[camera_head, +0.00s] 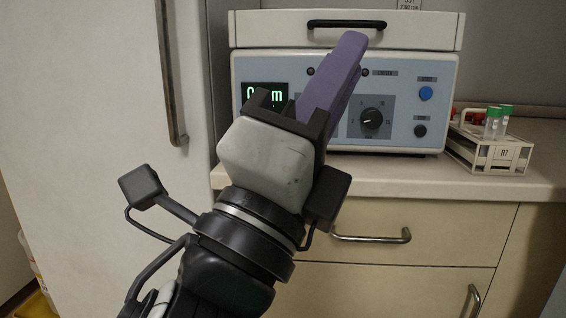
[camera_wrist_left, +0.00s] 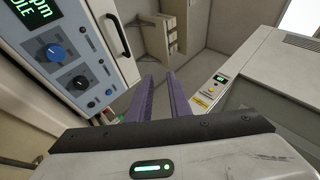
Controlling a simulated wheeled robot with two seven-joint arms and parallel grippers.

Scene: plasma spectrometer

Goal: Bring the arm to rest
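My left arm rises from the bottom of the head view, and its left gripper (camera_head: 352,46) has purple fingers pointing up in front of the spectrometer unit (camera_head: 425,118). In the left wrist view the two purple fingers of this gripper (camera_wrist_left: 160,77) stand apart with an empty gap between them. The fingers cover part of the unit's front panel in the head view. I cannot tell how far they are from it. My right gripper is in neither view.
A rack (camera_head: 460,150) with several capped tubes stands on the counter (camera_head: 400,178) right of the unit. Drawers with metal handles (camera_head: 372,239) are below. A tall white door (camera_head: 85,120) is at left. Another pale machine (camera_wrist_left: 265,85) is right in the wrist view.

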